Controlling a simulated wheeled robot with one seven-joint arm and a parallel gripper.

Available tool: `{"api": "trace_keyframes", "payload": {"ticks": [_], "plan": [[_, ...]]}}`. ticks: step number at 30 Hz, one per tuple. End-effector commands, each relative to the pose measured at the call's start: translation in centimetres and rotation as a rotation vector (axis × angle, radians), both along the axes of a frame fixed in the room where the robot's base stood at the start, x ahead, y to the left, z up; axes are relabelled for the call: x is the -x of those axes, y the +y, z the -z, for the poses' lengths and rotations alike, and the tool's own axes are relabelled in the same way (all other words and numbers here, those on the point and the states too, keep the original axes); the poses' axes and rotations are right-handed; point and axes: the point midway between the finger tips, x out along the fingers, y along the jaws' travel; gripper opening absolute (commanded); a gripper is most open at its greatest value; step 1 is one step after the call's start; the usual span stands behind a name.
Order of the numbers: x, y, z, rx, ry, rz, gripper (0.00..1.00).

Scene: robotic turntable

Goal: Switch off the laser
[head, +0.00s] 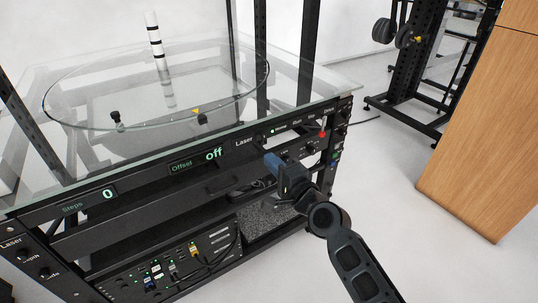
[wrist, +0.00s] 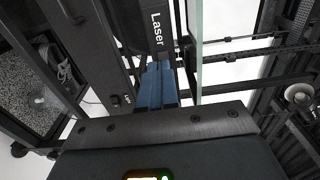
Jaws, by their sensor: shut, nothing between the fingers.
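The front panel of the turntable rack carries a "Laser" label (head: 244,143) with small controls to its right, and the same label shows in the wrist view (wrist: 157,30). A red-tipped switch or light (head: 322,134) sits farther right on the panel. My gripper (head: 272,160) is shut and empty, its blue fingertips close to the panel just below and right of the label. In the wrist view the blue fingers (wrist: 157,82) point at the panel beside the label. I cannot tell if they touch it. The laser control itself is not clear there.
A glass top (head: 330,88) with a round disc and a striped post (head: 154,40) lies above the panel. Displays read 0 (head: 107,195) and off (head: 213,154). A wooden cabinet (head: 485,130) stands at right. Cables and lit modules fill the lower shelf.

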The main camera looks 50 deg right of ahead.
Motion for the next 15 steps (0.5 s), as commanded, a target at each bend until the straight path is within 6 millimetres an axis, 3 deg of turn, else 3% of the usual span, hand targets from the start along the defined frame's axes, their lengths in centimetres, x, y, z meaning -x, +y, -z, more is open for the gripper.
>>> {"api": "trace_keyframes", "payload": {"ticks": [7, 15], "plan": [[3.4, 2.1, 0.1, -0.001, 0.001, 0.0, 0.0], [4.9, 3.1, 0.0, -0.001, 0.0, 0.001, 0.0]]}}
